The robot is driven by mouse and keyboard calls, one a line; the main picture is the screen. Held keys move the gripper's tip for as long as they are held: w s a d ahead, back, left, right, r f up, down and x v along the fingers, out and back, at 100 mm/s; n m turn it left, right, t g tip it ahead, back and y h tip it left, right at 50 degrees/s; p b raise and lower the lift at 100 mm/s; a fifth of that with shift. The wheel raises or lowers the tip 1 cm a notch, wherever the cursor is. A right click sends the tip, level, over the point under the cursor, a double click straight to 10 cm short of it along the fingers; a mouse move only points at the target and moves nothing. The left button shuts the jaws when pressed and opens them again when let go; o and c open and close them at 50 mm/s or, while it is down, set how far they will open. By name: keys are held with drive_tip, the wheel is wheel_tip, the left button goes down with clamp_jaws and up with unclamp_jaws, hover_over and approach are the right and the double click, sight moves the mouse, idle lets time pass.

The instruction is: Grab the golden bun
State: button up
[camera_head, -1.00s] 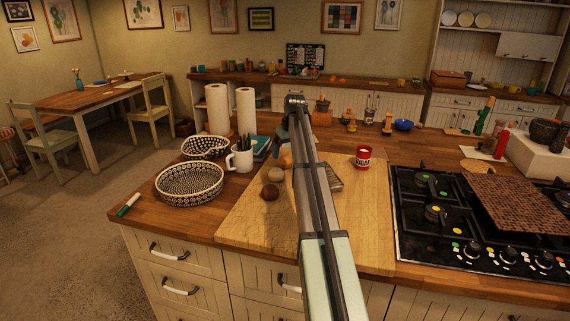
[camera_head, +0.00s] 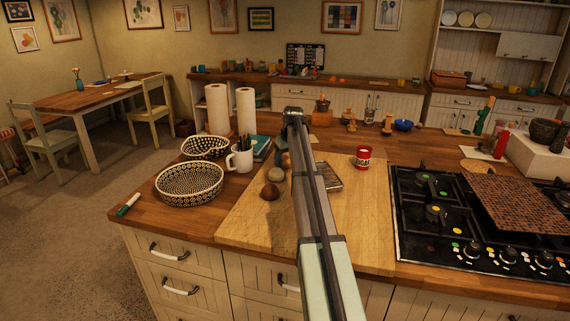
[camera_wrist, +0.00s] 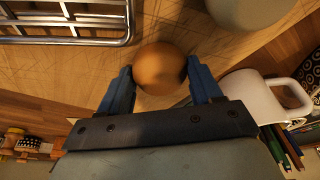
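The golden bun (camera_wrist: 160,68) is a round, orange-brown ball in the wrist view. It sits between the two blue fingertips of my gripper (camera_wrist: 160,76). The fingers are spread to about the bun's width, one on each side; whether they touch it I cannot tell. In the head view, the bun (camera_head: 285,160) shows partly beside my arm on the wooden board (camera_head: 250,225). My gripper (camera_head: 282,154) is low over it there, mostly hidden by my arm.
A metal-edged thing (camera_wrist: 65,22) lies on the bun's other side. A white mug (camera_head: 240,160), patterned baskets (camera_head: 188,184) and a red can (camera_head: 363,157) stand around. The board's front is clear.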

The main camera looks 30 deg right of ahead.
drive_tip(key=c, duration=0.6)
drive_tip(key=shift+r, duration=0.1)
